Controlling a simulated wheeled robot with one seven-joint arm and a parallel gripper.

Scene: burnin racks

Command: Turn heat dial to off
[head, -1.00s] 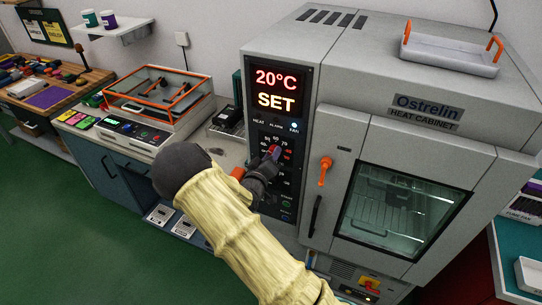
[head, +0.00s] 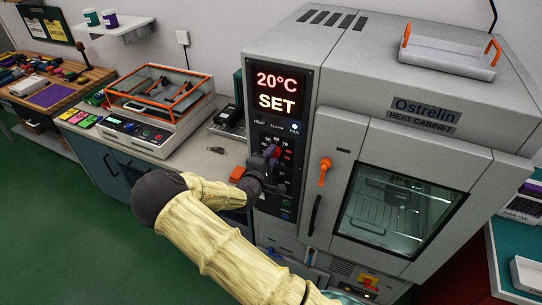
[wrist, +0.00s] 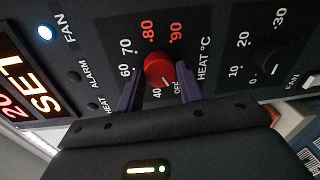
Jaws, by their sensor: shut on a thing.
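The heat dial (wrist: 157,68) is a round red knob on the black control panel (head: 289,110) of the heat cabinet. Its printed scale shows 40, 60, 70, 80, 90 and OFF. My gripper (wrist: 159,72) has its two purple fingers on either side of the dial, shut on it. The dial's pointer is hard to make out; a pale mark seems to face the lower edge, near OFF. In the head view my gripper (head: 271,152) is at the panel and hides much of the dial. The display (head: 276,91) reads 20°C and SET.
A black fan dial (wrist: 272,59) sits beside the heat dial. The cabinet door has an orange latch (head: 325,171) and a window (head: 400,212). A white tray (head: 447,56) rests on top. An orange-framed instrument (head: 158,95) stands on the left bench.

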